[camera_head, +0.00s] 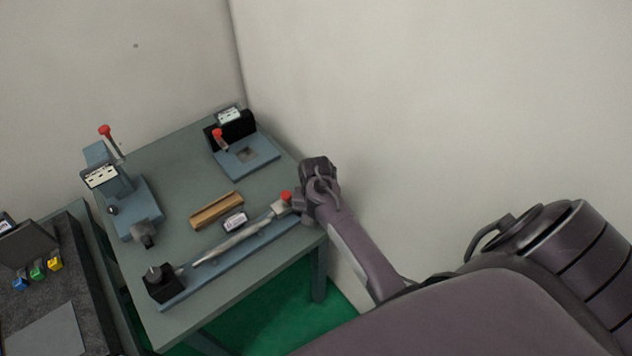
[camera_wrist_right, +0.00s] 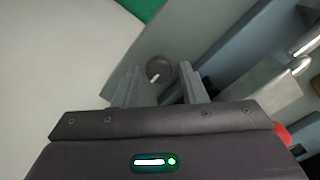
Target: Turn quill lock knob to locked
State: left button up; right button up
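The quill lock knob is most likely the round grey knob (camera_wrist_right: 159,69) with a white pointer line in the right wrist view. Its line slants from upper right to lower left. My right gripper (camera_wrist_right: 159,70) is open, with one finger on each side of the knob in the picture. I cannot tell whether the fingers touch it. In the head view my right gripper (camera_head: 302,212) is at the right end of the long blue bed (camera_head: 235,259), beside the red-topped tailstock block (camera_head: 281,207). It hides the knob there. My left gripper is not in view.
The green-grey table (camera_head: 178,165) also carries a black chuck block (camera_head: 160,283), a wooden piece (camera_head: 216,209), a small labelled box (camera_head: 235,220), a blue press (camera_head: 130,200) and a blue plate fixture (camera_head: 250,158). Walls stand close behind and to the right.

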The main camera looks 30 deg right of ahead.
jog(key=shift+o, duration=0.8)
jog(key=shift+s, duration=0.1)
notch_tip(320, 180, up, 8)
jog(key=shift+f+b, duration=0.15)
jog(key=shift+b, duration=0.8)
